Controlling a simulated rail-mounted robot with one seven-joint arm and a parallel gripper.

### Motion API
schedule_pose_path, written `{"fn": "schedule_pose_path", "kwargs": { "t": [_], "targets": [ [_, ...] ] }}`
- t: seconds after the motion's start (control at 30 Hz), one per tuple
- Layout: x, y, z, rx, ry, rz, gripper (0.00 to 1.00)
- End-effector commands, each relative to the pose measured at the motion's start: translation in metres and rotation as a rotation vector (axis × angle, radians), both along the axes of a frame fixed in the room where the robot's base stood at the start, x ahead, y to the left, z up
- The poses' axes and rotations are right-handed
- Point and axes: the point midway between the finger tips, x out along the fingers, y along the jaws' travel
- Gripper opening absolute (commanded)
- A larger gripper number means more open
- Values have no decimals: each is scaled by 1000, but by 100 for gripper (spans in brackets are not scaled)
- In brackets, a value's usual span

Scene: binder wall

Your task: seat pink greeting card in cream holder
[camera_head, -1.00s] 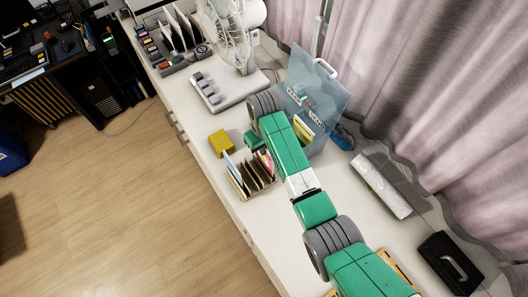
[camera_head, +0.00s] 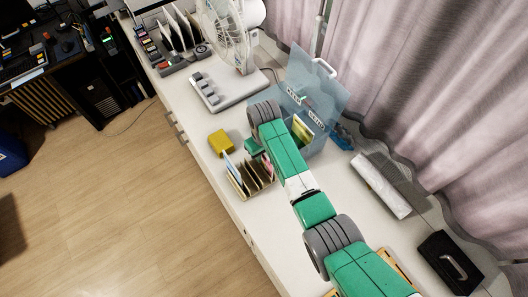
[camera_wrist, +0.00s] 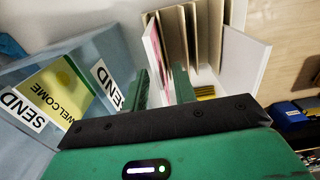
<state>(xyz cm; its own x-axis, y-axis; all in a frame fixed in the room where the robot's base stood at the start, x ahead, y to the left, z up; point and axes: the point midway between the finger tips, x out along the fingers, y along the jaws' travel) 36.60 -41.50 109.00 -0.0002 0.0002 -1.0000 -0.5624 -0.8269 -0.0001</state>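The pink greeting card (camera_wrist: 155,45) stands upright, edge-on, at the left side of the cream holder (camera_wrist: 191,30) in the wrist view. In the head view, the card (camera_head: 267,168) shows as a pink sliver beside my arm at the right end of the holder (camera_head: 242,188). I cannot tell whether its lower edge is inside a slot. My gripper (camera_wrist: 160,88) has its two green fingers apart, with the card's near end in the gap between them and space visible around it. The gripper is largely hidden under my arm in the head view.
A clear blue case (camera_head: 318,85) with SEND labels and a yellow-green WELCOME card (camera_wrist: 58,90) stands close beside my gripper. A yellow block (camera_head: 221,142) lies behind the holder. A white card (camera_wrist: 246,58) stands at the holder's far side. A fan (camera_head: 230,35) stands farther back.

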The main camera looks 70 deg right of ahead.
Motion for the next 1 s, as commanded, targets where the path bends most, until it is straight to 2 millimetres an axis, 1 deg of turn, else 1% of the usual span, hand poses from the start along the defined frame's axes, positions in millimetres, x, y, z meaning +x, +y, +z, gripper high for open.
{"fn": "schedule_pose_path", "kwargs": {
  "t": [0.07, 0.13, 0.4, 0.53, 0.6, 0.7, 1.0],
  "targets": [
    [0, 0, 7, -1, -1, 0, 27],
    [1, -1, 20, -2, -2, 0, 27],
    [1, -1, 88, -4, -4, 1, 27],
    [1, -1, 110, -2, -2, 0, 27],
    [1, 0, 117, -1, -1, 1, 27],
    [0, 0, 122, -1, -1, 0, 27],
    [0, 0, 123, 0, 0, 0, 27]
  ]
}}
